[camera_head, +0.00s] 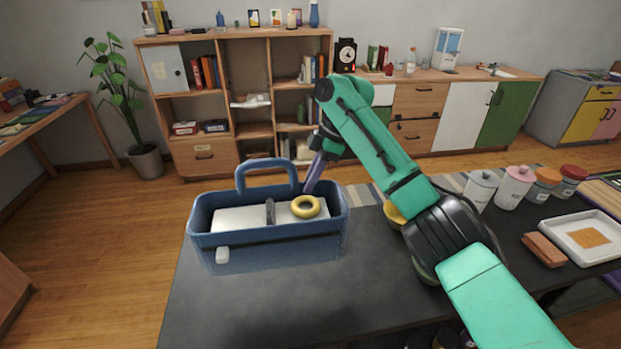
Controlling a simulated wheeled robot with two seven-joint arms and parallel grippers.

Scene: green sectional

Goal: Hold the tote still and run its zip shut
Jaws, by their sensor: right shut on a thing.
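The blue tote (265,250) stands upright on the dark table, its arched handle (240,180) raised at the back. Its top is open to view, with a pale block (235,219), a yellow ring (305,207) and a narrow grey piece (269,212) inside. A small white tab (222,255) is on its front left. A dark line crosses the front; I cannot tell whether it is the zip. My right gripper (308,188) reaches down at the back right rim and is shut on the tote; its fingertips are partly hidden. My left gripper is out of view.
The dark table (250,310) is clear in front of the tote. My right arm crosses its right part. Several lidded jars (514,188), a brown block (545,250) and a white tray (609,254) stand at the right. Shelves stand well behind.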

